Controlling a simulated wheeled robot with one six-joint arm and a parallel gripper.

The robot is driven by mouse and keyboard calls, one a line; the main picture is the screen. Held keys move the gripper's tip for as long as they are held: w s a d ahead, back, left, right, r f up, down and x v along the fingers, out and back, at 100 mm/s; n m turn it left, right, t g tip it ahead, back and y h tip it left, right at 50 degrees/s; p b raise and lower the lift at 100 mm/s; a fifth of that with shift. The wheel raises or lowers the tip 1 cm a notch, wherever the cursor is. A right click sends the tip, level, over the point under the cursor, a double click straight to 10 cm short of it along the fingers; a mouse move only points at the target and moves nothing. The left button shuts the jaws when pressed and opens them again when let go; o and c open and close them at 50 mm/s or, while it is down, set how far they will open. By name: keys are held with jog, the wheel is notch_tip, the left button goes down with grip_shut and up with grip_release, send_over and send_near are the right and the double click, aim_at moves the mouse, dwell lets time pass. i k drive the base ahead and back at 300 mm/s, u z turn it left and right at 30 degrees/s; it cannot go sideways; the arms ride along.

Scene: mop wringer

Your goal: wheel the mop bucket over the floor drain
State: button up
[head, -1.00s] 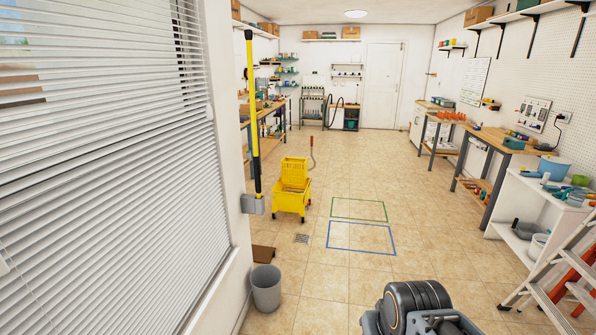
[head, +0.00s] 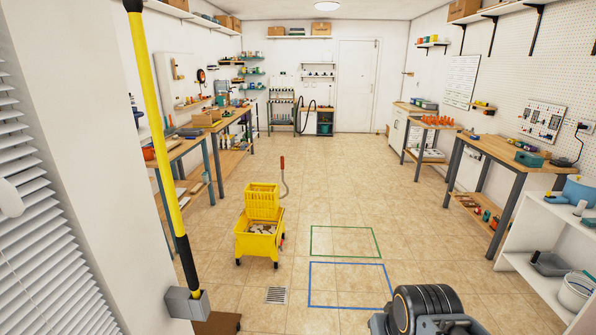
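The yellow mop bucket (head: 259,239) stands on its wheels on the tile floor, left of centre in the head view. Its yellow wringer (head: 262,202) sits on top, and a lever with a red grip (head: 282,163) rises at its right. Something pale lies inside the bucket. The floor drain (head: 276,295) is a small grey grate in the floor, in front of the bucket and apart from it. A dark part of my own arm shows at the bottom right. My gripper's fingers are not visible.
Green (head: 345,228) and blue (head: 308,291) outlines mark the floor right of the bucket and drain. A yellow-handled mop (head: 160,140) stands at the left wall. Workbenches line both sides (head: 505,148). The middle floor is clear towards the white door (head: 357,90).

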aim_at(255, 245)
jog(key=u, duration=0.1)
jog(key=i, duration=2.25)
jog(key=u, duration=0.65)
jog(key=i, duration=1.95)
jog(key=u, duration=0.35)
